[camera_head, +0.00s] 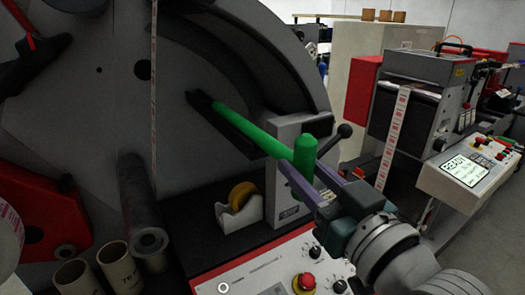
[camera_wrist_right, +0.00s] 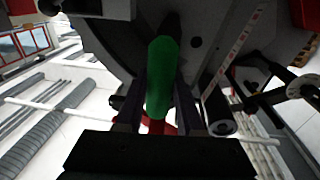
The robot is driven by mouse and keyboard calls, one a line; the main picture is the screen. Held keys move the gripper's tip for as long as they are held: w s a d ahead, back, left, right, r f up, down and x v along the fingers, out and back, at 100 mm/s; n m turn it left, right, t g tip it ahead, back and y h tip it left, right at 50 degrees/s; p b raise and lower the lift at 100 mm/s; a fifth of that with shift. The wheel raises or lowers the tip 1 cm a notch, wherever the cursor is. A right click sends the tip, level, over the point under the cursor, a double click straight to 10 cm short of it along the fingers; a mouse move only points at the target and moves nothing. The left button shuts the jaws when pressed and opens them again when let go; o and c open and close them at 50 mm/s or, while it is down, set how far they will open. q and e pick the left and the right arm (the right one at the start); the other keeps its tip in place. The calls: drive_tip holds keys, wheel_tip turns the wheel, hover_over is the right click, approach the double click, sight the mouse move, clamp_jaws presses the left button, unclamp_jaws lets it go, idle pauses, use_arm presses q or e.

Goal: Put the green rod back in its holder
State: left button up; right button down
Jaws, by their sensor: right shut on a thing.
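The green rod (camera_head: 250,134) has a long shaft and an upright, round-topped grip at its near right end. The shaft's far end meets a dark slot (camera_head: 200,103) in the grey machine face; I cannot tell how deep it sits. My right gripper (camera_head: 305,160) is shut on the grip, one purple-grey finger on each side. In the right wrist view the green rod (camera_wrist_right: 160,78) shows between the two dark fingers. Which part is the rod's holder is not clear from these views. My left gripper is not in view.
A tape dispenser (camera_head: 240,208) with a yellow roll stands below the rod. A grey block with a black-knobbed lever (camera_head: 344,131) is close behind the grip. A control panel with a red button (camera_head: 306,282) lies below my wrist. Cardboard cores (camera_head: 120,265) stand at lower left.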

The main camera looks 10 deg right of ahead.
drive_tip(key=shift+f, duration=0.3)
drive_tip(key=shift+c, duration=2.3)
unclamp_jaws()
